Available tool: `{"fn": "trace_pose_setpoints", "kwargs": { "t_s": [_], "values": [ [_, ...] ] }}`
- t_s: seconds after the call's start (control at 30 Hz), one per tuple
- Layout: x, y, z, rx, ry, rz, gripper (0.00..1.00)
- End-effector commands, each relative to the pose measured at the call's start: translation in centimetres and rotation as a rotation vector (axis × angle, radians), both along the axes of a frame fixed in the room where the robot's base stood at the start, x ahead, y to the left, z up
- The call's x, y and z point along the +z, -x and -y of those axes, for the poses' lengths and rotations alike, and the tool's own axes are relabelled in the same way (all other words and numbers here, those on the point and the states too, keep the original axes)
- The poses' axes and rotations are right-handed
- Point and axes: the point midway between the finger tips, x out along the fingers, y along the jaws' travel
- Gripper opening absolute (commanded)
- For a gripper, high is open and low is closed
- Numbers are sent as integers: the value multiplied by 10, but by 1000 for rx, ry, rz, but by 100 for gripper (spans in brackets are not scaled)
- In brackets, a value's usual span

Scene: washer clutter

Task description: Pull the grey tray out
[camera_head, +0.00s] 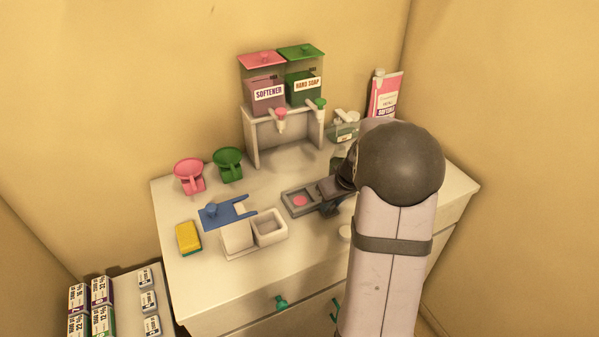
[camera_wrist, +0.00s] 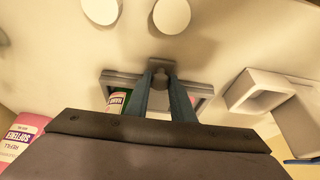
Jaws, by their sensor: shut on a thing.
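The grey tray (camera_head: 286,203) lies on the white counter in front of the dispenser stand, with a pink round spot inside it. In the wrist view the tray's rim (camera_wrist: 120,77) runs across the middle, with a dark grip (camera_wrist: 160,68) on its edge. My gripper (camera_head: 328,207) is at the tray's right side in the head view, partly hidden by my arm. In the wrist view my gripper's two blue-grey fingers (camera_wrist: 161,82) are shut on this grip. The tray's far part is hidden behind my gripper's body in the wrist view.
The stand (camera_head: 252,140) holds the softener dispenser (camera_head: 264,94) and hand soap dispenser (camera_head: 304,84). A white open box (camera_head: 270,228) is close to the tray's left front. A blue forked piece (camera_head: 225,213), yellow sponge (camera_head: 188,238), pink scoop (camera_head: 189,175) and green scoop (camera_head: 228,164) are further left.

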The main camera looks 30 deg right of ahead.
Motion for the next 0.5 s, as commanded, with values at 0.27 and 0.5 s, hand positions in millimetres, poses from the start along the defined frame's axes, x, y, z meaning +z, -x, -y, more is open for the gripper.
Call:
{"fn": "trace_pose_setpoints", "kwargs": {
  "t_s": [0.27,0.5],
  "values": [
    [0,0,0,-1,0,0,36],
    [0,0,0,0,0,0,36]
  ]
}}
